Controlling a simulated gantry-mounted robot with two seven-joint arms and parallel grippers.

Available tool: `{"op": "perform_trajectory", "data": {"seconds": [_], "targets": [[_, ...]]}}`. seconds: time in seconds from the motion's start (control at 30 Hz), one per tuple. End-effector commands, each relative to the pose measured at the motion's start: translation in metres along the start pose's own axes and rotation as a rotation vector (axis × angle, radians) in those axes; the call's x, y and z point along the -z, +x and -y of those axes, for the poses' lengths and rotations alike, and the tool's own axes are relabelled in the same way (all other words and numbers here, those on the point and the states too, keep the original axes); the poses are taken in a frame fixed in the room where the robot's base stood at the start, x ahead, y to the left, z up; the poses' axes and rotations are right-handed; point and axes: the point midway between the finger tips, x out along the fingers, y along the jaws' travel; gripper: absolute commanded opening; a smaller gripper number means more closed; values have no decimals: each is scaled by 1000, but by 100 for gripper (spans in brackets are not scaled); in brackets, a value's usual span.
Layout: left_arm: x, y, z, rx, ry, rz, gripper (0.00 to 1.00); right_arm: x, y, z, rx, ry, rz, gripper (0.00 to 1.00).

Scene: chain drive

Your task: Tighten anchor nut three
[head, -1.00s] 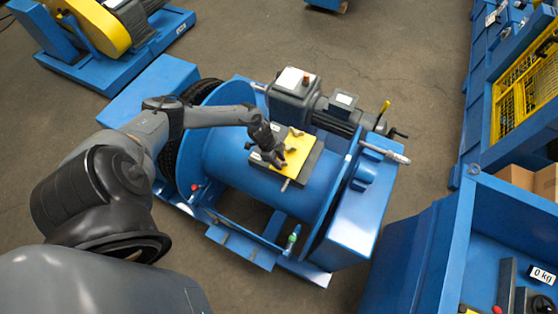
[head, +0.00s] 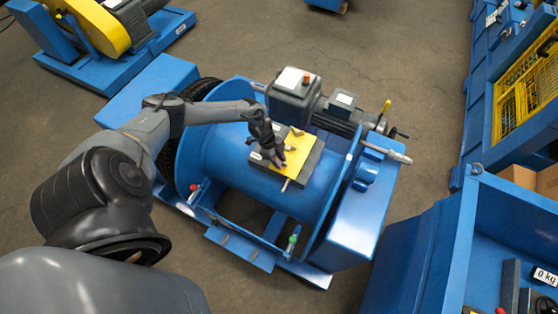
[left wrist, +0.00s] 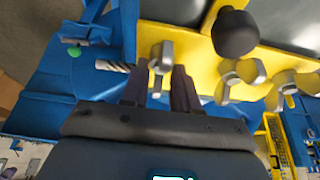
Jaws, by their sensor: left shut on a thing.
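A yellow plate (head: 302,146) with metal wing nuts lies on a dark block on top of the blue drum (head: 228,150). My left gripper (head: 279,160) reaches down over the plate's left part. In the left wrist view my left gripper (left wrist: 162,88) has its two dark fingers on either side of one silver wing nut (left wrist: 161,58) at the plate's edge, and is shut on it. Other wing nuts (left wrist: 285,84) stand farther right along the plate. I see no numbers on the nuts. My right gripper is not in view.
A black round knob (left wrist: 235,33) stands close to the held nut, up and to the right. A grey motor (head: 297,93) sits behind the drum.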

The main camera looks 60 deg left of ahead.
Motion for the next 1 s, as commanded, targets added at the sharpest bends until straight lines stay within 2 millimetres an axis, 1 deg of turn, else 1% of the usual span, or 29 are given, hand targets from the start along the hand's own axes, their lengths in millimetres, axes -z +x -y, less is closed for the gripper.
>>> {"op": "perform_trajectory", "data": {"seconds": [0.03, 0.07, 0.33, 0.47, 0.57, 0.9, 1.0], "targets": [[0, 0, 0, 0, 0, 0, 34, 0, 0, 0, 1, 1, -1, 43], [0, 0, 0, 0, 0, 0, 36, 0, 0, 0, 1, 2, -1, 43], [0, 0, 0, 0, -1, 0, 36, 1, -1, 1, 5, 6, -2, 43], [-1, -7, 0, 1, -1, 1, 36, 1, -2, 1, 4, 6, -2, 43], [-1, -18, 0, 0, 0, 2, 36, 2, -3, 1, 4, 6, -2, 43], [-1, -75, 0, 1, 1, 3, 36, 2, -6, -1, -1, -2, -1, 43], [-1, -89, 0, 0, 1, 3, 36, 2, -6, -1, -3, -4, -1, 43]]}}
